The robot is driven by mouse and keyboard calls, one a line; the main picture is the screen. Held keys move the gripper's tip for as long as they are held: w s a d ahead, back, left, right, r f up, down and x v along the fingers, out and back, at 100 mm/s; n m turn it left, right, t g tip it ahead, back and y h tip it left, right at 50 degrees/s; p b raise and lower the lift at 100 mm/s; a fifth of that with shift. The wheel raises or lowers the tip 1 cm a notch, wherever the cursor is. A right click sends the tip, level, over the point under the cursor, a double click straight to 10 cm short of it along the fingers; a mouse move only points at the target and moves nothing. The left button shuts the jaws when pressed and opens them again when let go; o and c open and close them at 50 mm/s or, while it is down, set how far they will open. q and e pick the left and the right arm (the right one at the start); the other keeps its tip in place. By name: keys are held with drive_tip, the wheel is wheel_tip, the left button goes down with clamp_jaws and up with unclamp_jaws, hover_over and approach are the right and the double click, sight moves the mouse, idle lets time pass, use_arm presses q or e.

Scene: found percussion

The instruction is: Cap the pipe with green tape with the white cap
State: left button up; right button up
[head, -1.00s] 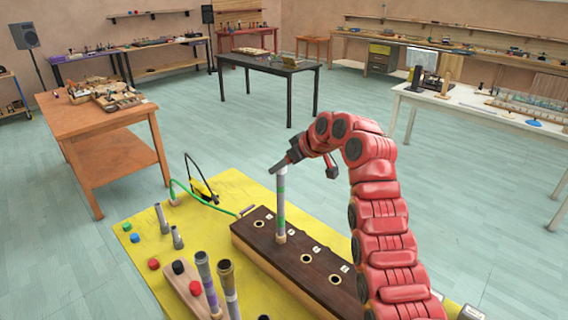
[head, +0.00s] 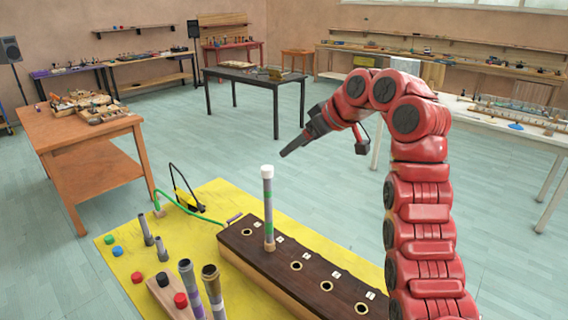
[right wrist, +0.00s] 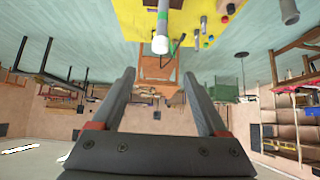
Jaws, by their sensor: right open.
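My left gripper is not in view.
On the yellow mat (head: 120,260) stand several other pipes (head: 191,285) at the front left. Small red (head: 137,277), green (head: 117,251) and blue (head: 109,239) caps lie loose. A yellow-black device (head: 186,195) with a green cable is behind. The block's other holes are empty.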

drive_tip(key=shift+b+v, duration=0.5)
drive_tip(key=shift+v, duration=1.6)
